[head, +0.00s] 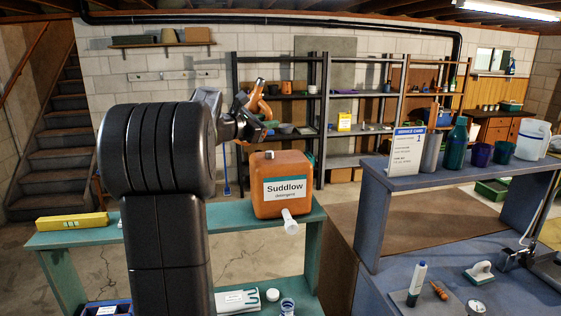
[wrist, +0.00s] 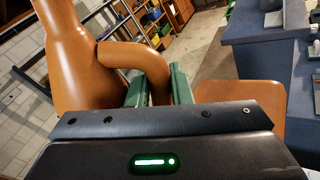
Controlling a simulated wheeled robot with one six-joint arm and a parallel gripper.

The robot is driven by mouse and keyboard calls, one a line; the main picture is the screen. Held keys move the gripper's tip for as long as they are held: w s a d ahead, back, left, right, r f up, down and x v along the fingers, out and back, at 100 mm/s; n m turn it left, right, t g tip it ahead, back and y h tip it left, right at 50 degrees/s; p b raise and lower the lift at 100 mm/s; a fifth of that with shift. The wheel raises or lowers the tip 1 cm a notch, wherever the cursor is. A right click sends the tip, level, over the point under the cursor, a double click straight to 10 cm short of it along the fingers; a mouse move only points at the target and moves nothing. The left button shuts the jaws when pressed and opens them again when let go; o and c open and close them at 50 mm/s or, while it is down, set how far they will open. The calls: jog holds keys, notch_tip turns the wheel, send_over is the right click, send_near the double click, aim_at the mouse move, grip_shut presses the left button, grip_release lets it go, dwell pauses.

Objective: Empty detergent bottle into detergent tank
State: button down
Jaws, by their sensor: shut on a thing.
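My gripper (head: 250,126) is shut on an orange-brown bottle (head: 258,100), which is held in the air and tilted in the head view. In the wrist view, the green fingers of my gripper (wrist: 158,85) close on the looped handle of the bottle (wrist: 82,65). An orange tank (head: 271,211) labelled "Suddlow (detergent)" stands on the teal bench (head: 75,237), with a white spout low on its front. The bottle is above and slightly left of the tank, apart from it in the picture. The bottle's opening cannot be made out.
A yellow box (head: 72,222) lies on the teal bench at left. A blue bench (head: 400,186) at right bears a service card (head: 407,150), a dark green bottle (head: 455,143) and cups. Small items lie on lower surfaces in front. Shelving stands behind.

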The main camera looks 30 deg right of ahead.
notch_tip(320, 180, down, 2)
jog(key=shift+f+m+b, duration=0.1)
jog(key=shift+m+b, duration=0.2)
jog(key=shift+b, duration=0.7)
jog(key=shift+w+a+f+m+b, duration=0.1)
jog(key=shift+f+m+b, duration=0.65)
jog(key=shift+m+b, duration=0.1)
jog(key=w+m, duration=0.1)
jog(key=w+a+m+y+b, duration=0.1)
jog(key=w+a+m+t, duration=0.1)
jog(key=m, duration=0.1)
jog(key=shift+w+f+b, duration=0.2)
jog(key=shift+f+b, duration=0.2)
jog(key=shift+w+a+f+m+t+y+b, duration=0.3)
jog(key=shift+w+a+m+b, duration=0.1)
jog(key=shift+w+m+b, duration=0.3)
jog(key=shift+s+r+p, duration=0.1)
jog(key=shift+r+p, duration=0.15)
jog(key=shift+p, duration=0.1)
jog(key=shift+m, duration=0.25)
